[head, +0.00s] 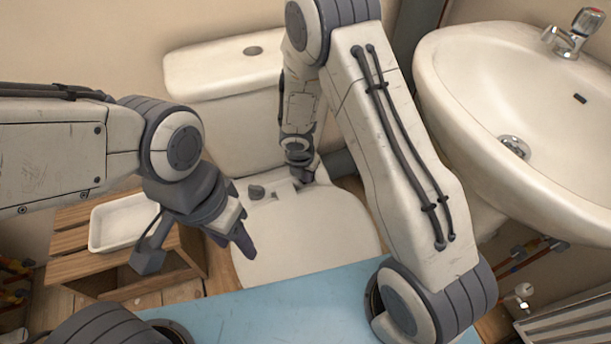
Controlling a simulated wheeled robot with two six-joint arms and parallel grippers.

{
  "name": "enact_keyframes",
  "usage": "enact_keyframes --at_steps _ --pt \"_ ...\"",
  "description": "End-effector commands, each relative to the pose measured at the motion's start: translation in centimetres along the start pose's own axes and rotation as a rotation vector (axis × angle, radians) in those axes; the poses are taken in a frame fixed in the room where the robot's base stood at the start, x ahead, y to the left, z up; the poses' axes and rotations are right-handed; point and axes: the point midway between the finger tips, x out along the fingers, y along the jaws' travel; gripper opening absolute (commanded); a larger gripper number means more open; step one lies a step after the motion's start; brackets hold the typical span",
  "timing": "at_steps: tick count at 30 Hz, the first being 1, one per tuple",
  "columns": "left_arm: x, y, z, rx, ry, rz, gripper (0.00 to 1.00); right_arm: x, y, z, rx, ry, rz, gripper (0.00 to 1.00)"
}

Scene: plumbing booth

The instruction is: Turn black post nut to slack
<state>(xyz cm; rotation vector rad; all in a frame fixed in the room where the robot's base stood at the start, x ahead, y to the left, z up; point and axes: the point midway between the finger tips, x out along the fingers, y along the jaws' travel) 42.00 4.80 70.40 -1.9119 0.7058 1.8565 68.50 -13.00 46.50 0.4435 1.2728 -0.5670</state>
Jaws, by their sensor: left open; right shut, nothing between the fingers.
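I cannot make out the black post nut for certain. A small dark grey piece (256,192) sits at the back of the white toilet seat (310,240), and I cannot tell whether it is the nut. My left gripper (235,238) is open and empty, pointing down over the left side of the seat. My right gripper (303,180) is shut with nothing in it. It points down at the back of the seat, right of the dark piece, and its fingertips are hard to make out.
The cistern (225,82) stands behind the seat. A washbasin (470,95) with a tap (572,35) is at the right. A white tray (125,222) rests on a wooden crate (75,275) at the left. A blue surface (285,310) lies in front of the toilet. Pipes run under the basin.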

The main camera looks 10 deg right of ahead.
Motion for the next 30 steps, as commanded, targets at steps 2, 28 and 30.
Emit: enact_keyframes --at_steps 2,28,30 --pt "0.0 0.0 0.0 0.000 0.000 0.000 0.50 0.0 0.0 0.0 0.000 0.000 0.000 0.00" --pt "-1.8 0.1 -0.1 0.000 0.000 0.000 0.50 0.0 0.8 0.5 -0.002 0.000 0.000 0.00" --pt "-1.9 0.1 -0.1 0.000 0.000 0.000 0.50 0.0 1.1 0.4 -0.001 0.000 0.000 0.00"
